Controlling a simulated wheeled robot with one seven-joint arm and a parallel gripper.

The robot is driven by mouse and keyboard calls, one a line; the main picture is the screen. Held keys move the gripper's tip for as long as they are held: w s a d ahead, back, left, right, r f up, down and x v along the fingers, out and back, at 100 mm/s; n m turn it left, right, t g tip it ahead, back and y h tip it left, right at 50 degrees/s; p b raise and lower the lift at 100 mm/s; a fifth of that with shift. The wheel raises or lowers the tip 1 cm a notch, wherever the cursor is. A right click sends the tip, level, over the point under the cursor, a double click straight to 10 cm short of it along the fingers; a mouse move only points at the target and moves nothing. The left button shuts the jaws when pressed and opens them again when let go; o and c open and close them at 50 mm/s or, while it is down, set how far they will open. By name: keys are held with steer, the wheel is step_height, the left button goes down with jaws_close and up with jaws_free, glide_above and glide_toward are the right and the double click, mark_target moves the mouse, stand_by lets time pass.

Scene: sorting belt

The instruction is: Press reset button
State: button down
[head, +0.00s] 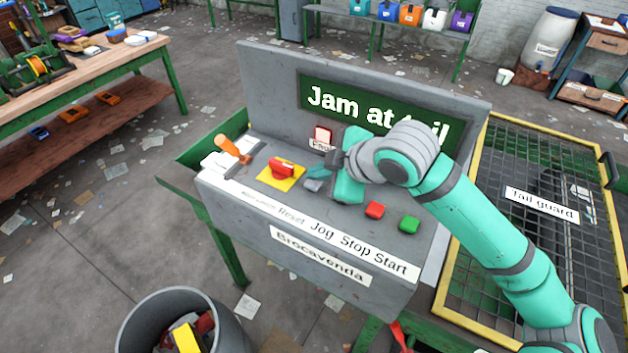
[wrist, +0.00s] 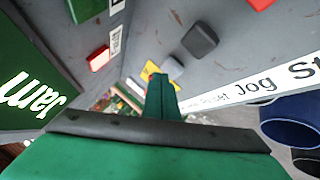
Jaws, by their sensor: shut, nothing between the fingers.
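The reset button (head: 312,185) is a small pale grey-blue block on the sloped console, in line with the printed word Reset. In the wrist view it (wrist: 172,67) lies just beyond the fingertips, partly covered by them. My gripper (head: 316,172) is shut and empty, its tips over or just behind the button in the head view. In the wrist view the shut fingers (wrist: 162,88) point at the console. I cannot tell whether they touch the button. The console screen (head: 375,112) reads "Jam at tail".
A dark grey button (wrist: 200,40) sits beside reset, hidden by my gripper in the head view. A red button (head: 374,210) and green button (head: 409,224) are to the right. A red switch (head: 281,168) on yellow and an orange-handled lever (head: 233,149) are left. A red lamp (head: 323,135) is behind.

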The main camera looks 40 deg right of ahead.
mark_target(318, 185)
steer(key=shift+f, duration=0.55)
stand_by(0.7)
steer(key=shift+r, duration=0.95)
steer(key=shift+r, duration=0.15)
steer(key=shift+r, duration=2.35)
steer(key=shift+d, duration=0.1)
